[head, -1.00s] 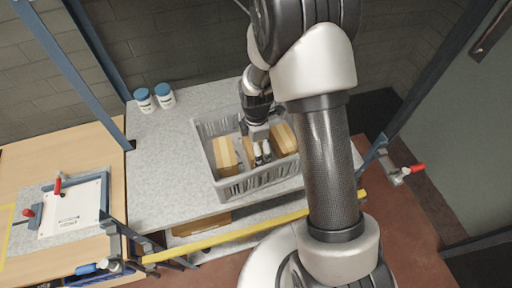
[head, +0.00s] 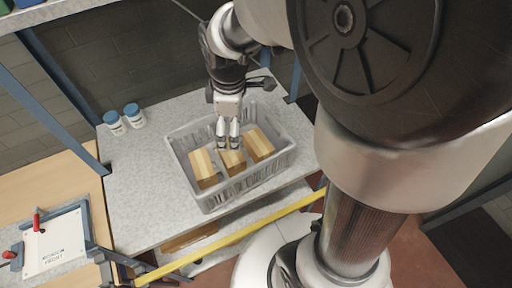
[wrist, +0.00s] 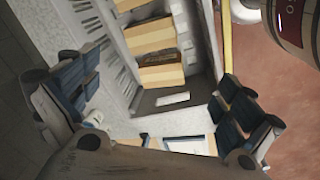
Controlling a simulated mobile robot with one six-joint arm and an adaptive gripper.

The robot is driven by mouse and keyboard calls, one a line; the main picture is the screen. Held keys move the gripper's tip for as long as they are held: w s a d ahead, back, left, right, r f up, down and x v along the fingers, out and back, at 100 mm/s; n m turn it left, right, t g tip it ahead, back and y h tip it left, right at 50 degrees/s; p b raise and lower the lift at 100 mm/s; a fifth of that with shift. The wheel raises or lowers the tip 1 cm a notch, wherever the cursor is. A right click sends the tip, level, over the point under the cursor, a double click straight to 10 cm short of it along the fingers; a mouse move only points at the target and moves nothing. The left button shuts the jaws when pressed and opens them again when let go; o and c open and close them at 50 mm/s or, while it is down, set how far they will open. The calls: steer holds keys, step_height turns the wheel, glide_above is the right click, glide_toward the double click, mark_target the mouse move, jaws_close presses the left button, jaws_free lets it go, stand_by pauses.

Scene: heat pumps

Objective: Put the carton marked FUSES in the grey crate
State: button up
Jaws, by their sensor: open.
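The grey crate (head: 243,186) stands on the worktop and also shows in the wrist view (wrist: 205,55). Three light-brown cartons sit inside it in a row: a left one (head: 203,167), a middle one (head: 232,163) and a right one (head: 259,146). Two of them show clearly in the wrist view, one (wrist: 150,38) beside the other (wrist: 161,75). No FUSES marking is readable on any of them. My gripper (head: 228,146) is above the crate near the middle carton.
Two white jars with blue lids (head: 124,119) stand at the worktop's back left. A lower shelf holds a brown carton (head: 190,238). A yellow rail (head: 240,236) runs along the front. A wooden bench with a clamped white plate (head: 55,246) is at left. Worktop left of the crate is clear.

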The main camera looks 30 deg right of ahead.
steer(key=s+r+m+t, duration=0.1)
steer(key=s+r+m, duration=0.4)
steer(key=s, duration=0.3)
steer(key=s+r+m+t, duration=0.2)
steer(key=s+r+m, duration=0.2)
steer(key=s+m, duration=0.3)
steer(key=shift+s+a+r, duration=0.2)
steer(key=shift+s+r, duration=0.15)
steer(key=shift+s, duration=0.4)
steer(key=shift+f, duration=0.1)
